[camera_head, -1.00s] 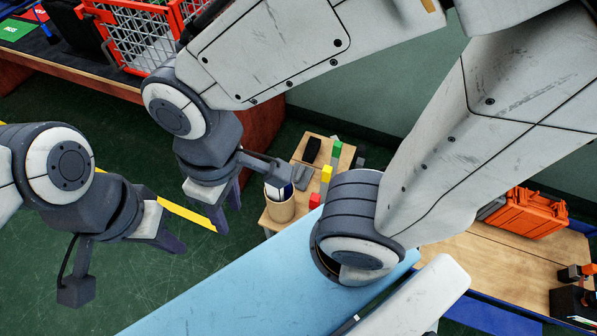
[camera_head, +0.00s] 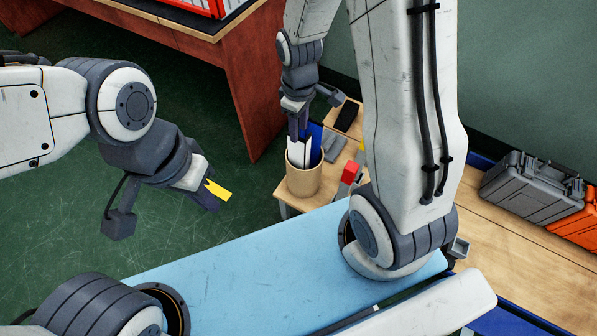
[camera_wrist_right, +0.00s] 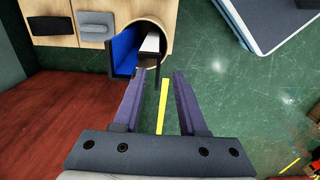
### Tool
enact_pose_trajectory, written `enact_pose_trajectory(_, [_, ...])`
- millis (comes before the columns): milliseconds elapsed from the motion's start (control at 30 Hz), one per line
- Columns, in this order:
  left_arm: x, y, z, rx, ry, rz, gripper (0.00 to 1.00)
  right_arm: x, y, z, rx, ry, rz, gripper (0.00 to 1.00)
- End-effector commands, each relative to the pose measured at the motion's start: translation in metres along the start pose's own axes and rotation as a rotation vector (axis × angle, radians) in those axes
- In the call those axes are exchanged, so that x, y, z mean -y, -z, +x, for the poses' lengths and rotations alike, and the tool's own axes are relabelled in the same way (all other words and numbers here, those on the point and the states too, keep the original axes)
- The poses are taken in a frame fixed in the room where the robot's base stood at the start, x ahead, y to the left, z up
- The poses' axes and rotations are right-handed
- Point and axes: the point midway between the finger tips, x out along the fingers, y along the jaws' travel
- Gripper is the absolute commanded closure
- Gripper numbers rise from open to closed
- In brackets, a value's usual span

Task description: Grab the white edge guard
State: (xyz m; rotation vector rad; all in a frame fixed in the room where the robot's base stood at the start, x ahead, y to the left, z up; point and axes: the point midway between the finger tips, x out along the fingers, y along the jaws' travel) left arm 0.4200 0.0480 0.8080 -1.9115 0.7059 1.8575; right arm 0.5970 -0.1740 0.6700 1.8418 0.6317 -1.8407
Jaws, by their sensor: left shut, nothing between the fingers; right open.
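The white edge guard (camera_head: 295,154) stands in a round tan bin (camera_head: 304,182), beside a blue edge guard (camera_head: 315,138). In the right wrist view the white guard (camera_wrist_right: 150,42) and blue guard (camera_wrist_right: 124,50) show at the bin's mouth (camera_wrist_right: 166,30). My right gripper (camera_head: 298,136) points down at the bin in the head view, its fingers overlapping the guards. The right wrist view shows its fingers (camera_wrist_right: 154,76) open and empty, with the white guard ahead between their lines. My left gripper (camera_head: 208,196) is shut and empty, well left of the bin.
The bin stands on a small wooden table (camera_head: 289,199) with a red block (camera_head: 350,172) and grey pieces (camera_head: 335,146). A red-brown desk (camera_head: 250,75) stands behind. Grey (camera_head: 530,188) and orange (camera_head: 580,223) cases sit at right.

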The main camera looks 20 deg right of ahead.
Motion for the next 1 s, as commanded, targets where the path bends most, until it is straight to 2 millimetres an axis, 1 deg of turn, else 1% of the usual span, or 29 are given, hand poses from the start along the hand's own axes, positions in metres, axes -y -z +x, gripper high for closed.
enact_pose_trajectory(33, [0.001,0.0,0.007,-0.001,0.0,0.0,1.0,-0.004,-0.001,0.012,0.002,0.0,0.0,0.59])
enact_pose_trajectory(300, [0.001,-0.001,0.019,-0.001,0.0,0.0,1.0,-0.005,-0.002,0.052,0.003,0.001,-0.003,0.59])
enact_pose_trajectory(400, [0.002,-0.001,0.021,-0.001,0.0,0.0,1.0,-0.005,-0.001,0.06,0.003,0.001,-0.003,0.59])
enact_pose_trajectory(567, [0.002,-0.001,0.025,-0.001,0.0,0.0,1.0,-0.005,-0.001,0.068,0.002,0.0,-0.003,0.59])
enact_pose_trajectory(667, [0.002,-0.001,0.031,-0.001,0.0,0.0,1.0,-0.004,-0.001,0.081,0.003,0.002,-0.003,0.59])
enact_pose_trajectory(800, [0.003,-0.002,0.04,-0.001,0.0,0.0,1.0,-0.002,-0.001,0.103,0.004,0.002,-0.003,0.59])
enact_pose_trajectory(867, [0.003,-0.002,0.043,-0.001,0.0,0.0,1.0,-0.003,0.0,0.111,0.003,0.001,-0.003,0.59])
enact_pose_trajectory(1000, [0.003,-0.002,0.043,0.0,0.0,0.0,1.0,-0.003,0.0,0.115,0.001,0.0,-0.002,0.59])
